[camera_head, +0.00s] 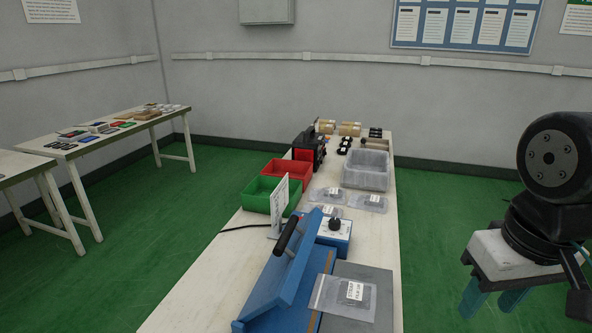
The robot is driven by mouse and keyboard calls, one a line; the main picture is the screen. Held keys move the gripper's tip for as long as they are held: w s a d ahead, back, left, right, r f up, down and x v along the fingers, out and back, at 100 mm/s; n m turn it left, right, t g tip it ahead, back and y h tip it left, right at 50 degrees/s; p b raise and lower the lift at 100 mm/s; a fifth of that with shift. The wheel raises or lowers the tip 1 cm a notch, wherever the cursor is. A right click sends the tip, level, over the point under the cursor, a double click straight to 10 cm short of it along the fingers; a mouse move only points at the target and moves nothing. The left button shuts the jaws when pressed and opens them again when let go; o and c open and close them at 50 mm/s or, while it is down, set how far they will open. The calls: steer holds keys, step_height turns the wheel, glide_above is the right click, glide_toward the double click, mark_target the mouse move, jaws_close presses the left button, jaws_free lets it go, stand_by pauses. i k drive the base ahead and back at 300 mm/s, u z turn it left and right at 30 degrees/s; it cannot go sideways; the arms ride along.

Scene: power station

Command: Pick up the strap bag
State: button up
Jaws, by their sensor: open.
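My gripper (492,303) is at the lower right, with teal fingers pointing down and spread apart. It is empty and well to the right of the bag, out past the table's right edge.
The blue box (275,287) with a black handle stands left of the bag. Behind are a blue dial unit (333,236), several other clear bags (370,203), a green bin (262,199), a red bin (290,172) and a clear bin (366,166). Green floor (440,200) lies open right of the table.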

mark_target(354, 298)
steer(key=k, duration=0.5)
steer(key=z, duration=3.55)
steer(key=k, duration=1.9)
steer(key=u, duration=1.25)
